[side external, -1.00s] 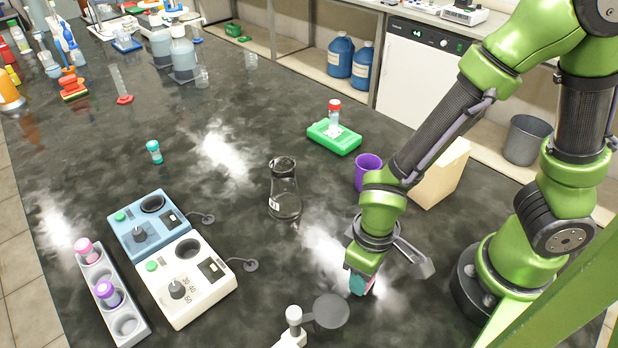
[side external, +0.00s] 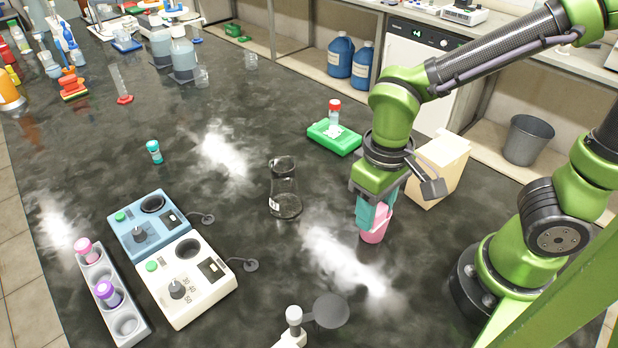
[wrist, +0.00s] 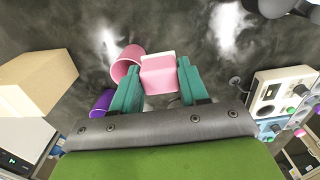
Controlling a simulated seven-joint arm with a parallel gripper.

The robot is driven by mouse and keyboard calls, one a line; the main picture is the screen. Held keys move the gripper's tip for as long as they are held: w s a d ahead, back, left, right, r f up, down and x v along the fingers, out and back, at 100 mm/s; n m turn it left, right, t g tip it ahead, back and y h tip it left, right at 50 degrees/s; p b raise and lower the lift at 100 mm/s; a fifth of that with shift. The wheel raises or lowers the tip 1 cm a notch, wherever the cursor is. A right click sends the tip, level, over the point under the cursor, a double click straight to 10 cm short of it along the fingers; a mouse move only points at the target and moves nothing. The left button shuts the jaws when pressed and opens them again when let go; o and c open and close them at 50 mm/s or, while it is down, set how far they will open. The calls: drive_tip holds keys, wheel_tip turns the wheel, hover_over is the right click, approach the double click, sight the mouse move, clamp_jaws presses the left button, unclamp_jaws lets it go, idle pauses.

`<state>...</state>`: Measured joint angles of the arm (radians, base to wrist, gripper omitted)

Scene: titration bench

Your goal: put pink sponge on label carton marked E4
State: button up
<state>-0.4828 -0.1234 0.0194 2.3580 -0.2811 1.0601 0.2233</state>
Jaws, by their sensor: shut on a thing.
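The pink sponge (side external: 383,212) is a pale pink block held between the teal fingers of my gripper (side external: 374,217). The wrist view shows the sponge (wrist: 160,76) clamped between both fingertips (wrist: 160,84), above the bench. A cream carton (side external: 436,170) stands to the right of my gripper in the side view, partly behind it. In the wrist view the carton (wrist: 40,82) is at the left. I cannot read any E4 mark on it.
A pink cup (side external: 373,237) is just below my gripper, and a purple cup (wrist: 102,102) is close by. A glass flask (side external: 285,195) stands to the left. A green block (side external: 334,138) with a red-capped vial is behind.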

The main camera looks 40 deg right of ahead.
drive_tip(key=s+d+r+m, duration=0.1)
drive_tip(key=d+r+m, duration=0.2)
drive_tip(key=d+m, duration=0.35)
drive_tip(key=s+d+r+m, duration=0.2)
drive_tip(key=d+r+m, duration=0.1)
drive_tip(key=d, duration=0.6)
drive_tip(key=s+d+m, duration=0.3)
drive_tip(key=s+m, duration=0.1)
drive_tip(key=m, duration=0.5)
hover_over(444, 149)
drive_tip(key=shift+s+f+n, duration=0.1)
drive_tip(key=shift+f+n, duration=0.15)
drive_tip(key=shift+f, duration=0.3)
drive_tip(key=shift+d+f, duration=0.1)
drive_tip(key=shift+f, duration=1.7)
drive_tip(key=shift+f, duration=0.15)
drive_tip(key=o, duration=1)
